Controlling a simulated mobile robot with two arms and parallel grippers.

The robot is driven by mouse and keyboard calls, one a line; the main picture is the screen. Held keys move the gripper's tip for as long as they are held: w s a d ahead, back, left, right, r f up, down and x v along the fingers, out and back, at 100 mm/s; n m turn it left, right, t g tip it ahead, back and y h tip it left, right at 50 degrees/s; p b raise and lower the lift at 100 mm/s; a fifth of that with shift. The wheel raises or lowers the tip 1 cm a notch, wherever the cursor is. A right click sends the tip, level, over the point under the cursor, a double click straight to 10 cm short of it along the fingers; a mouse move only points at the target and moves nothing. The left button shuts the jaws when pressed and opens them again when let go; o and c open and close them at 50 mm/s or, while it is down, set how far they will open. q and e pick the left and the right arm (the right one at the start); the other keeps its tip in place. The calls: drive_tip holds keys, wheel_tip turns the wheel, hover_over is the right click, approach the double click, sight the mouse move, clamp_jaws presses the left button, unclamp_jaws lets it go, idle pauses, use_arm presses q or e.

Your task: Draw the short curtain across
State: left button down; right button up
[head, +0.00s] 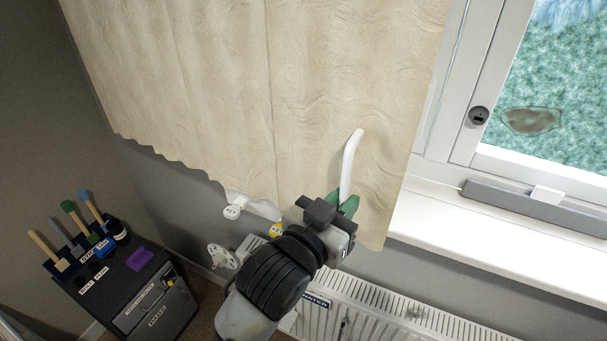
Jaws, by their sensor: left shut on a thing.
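The short curtain (200,80) is cream with a wavy pattern. It hangs over the wall and the left part of the window (540,90), and the window's right part is bare. A white curved wand (350,156) stands against the curtain near its right edge. My left gripper (347,205) has green fingertips and is shut on the lower end of the wand, in front of the curtain. My arm hides part of the curtain's lower edge. My right gripper is not in view.
A white radiator (400,316) is below the white window sill (490,232). A dark cabinet (135,290) with brushes and small bottles on top stands at the lower left. White fittings (222,256) are on the wall beside my arm.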

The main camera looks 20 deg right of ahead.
sight(377, 197)
use_arm(q)
drive_tip(key=shift+s+d, duration=0.95)
drive_tip(key=shift+d, duration=0.05)
drive_tip(key=shift+s+d, duration=0.25)
drive_tip(key=shift+d, duration=0.05)
drive_tip(key=shift+w, duration=0.1)
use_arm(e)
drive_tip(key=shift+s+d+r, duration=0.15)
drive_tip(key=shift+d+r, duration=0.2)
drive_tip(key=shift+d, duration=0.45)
use_arm(q)
drive_tip(key=shift+f, duration=0.1)
